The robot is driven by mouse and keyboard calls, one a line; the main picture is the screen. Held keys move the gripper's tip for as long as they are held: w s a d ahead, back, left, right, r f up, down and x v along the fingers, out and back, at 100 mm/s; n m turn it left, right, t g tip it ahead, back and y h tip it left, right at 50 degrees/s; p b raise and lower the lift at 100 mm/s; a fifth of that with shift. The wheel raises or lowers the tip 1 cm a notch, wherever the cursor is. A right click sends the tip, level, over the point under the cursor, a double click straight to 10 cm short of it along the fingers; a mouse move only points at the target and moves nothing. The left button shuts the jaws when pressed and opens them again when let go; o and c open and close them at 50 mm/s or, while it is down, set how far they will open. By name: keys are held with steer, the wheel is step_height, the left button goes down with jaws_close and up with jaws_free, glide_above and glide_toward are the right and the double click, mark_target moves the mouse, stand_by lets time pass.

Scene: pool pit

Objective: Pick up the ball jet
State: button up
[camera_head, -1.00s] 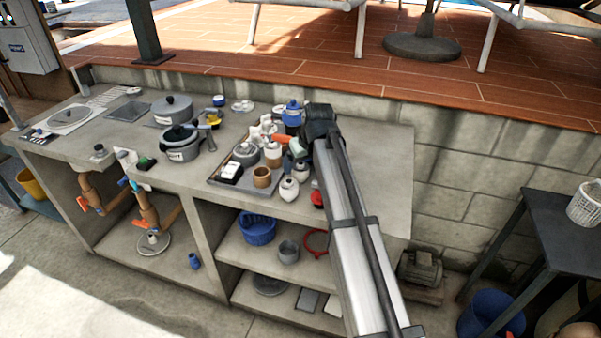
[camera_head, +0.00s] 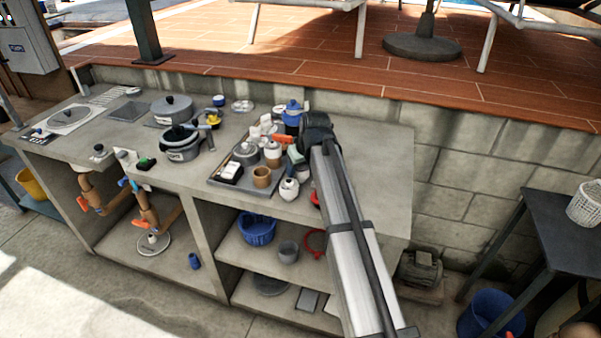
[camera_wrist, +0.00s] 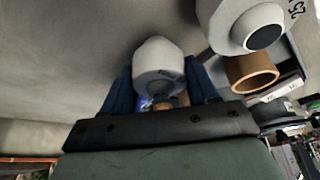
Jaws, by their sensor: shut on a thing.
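A white, rounded ball jet (camera_wrist: 158,62) sits between the two dark blue fingers of my gripper (camera_wrist: 160,88) in the wrist view. The fingers are shut on it from both sides. In the head view my gripper (camera_head: 297,154) is low over the right part of the counter, at the tray's right edge, partly hidden by my arm. A second white jet-like fitting with a dark round centre (camera_wrist: 262,37) is close by at the upper right of the wrist view. It also shows in the head view (camera_head: 289,189). I cannot tell whether the held jet touches the counter.
A grey tray (camera_head: 228,187) crowded with fittings lies just left of my gripper, with a tan ring (camera_head: 262,177) near its front. A blue-lidded container (camera_head: 292,116) stands behind. The concrete counter (camera_head: 372,140) is clear to the right.

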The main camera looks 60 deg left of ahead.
steer(key=shift+c, duration=0.9)
step_height(320, 180, up, 10)
steer(key=shift+r, duration=0.1)
steer(key=s+a, duration=0.4)
steer(key=s, duration=0.7)
steer(key=shift+s+f, duration=0.1)
steer(key=shift+f, duration=0.1)
